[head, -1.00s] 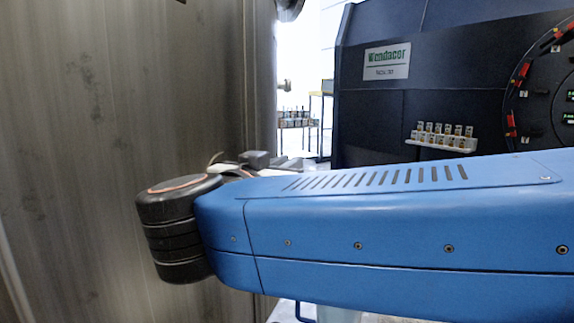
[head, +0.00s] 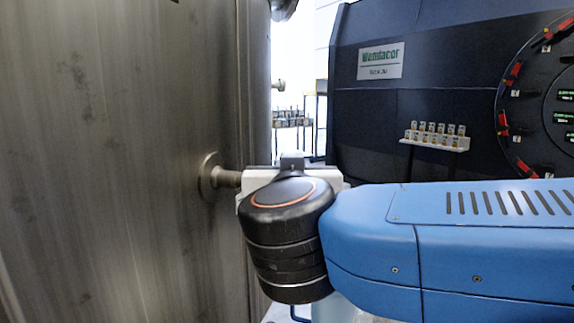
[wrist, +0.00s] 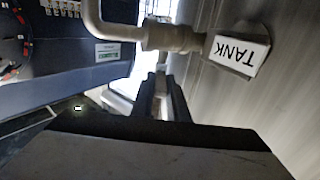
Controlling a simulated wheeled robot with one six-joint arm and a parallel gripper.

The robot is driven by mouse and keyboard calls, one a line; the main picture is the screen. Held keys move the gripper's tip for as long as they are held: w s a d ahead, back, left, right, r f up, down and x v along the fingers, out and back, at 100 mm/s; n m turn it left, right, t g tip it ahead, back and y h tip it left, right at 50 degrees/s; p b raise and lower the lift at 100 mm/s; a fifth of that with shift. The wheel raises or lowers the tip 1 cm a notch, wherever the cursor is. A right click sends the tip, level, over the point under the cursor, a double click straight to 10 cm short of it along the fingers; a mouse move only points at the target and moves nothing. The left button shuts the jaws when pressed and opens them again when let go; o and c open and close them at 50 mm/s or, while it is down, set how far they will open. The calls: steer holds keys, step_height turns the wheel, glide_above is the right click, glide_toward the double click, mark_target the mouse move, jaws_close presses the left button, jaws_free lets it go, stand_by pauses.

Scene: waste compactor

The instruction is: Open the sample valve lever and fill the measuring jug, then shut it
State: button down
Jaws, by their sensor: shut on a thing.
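In the wrist view, a pale pipe with the sample valve body (wrist: 172,38) runs beside a white tag reading TANK (wrist: 240,50), which appears upside down. My gripper (wrist: 162,80) shows as two dark fingers just below the valve body in the picture. They are shut on a narrow piece at the valve, which I take to be the lever; the fingers mostly hide it. In the head view, the valve's round wall flange and stub (head: 212,178) stick out from the tank, and my wrist hides the lever and fingers. I cannot make out the measuring jug in either view.
The tall steel tank wall (head: 110,150) fills the left of the head view, close to my wrist. A dark panel (head: 430,90) with a small shelf of sample bottles (head: 435,142) and a round gauge board stands at the right. A bright gap with distant shelving lies between.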

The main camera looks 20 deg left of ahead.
stand_by(0.3)
steer(key=c, duration=1.7)
jaws_free()
steer(key=shift+s, duration=0.1)
steer(key=shift+d+v, duration=0.15)
steer(key=shift+v, duration=4.15)
steer(key=shift+d+v, duration=0.1)
steer(key=shift+v, duration=4.2)
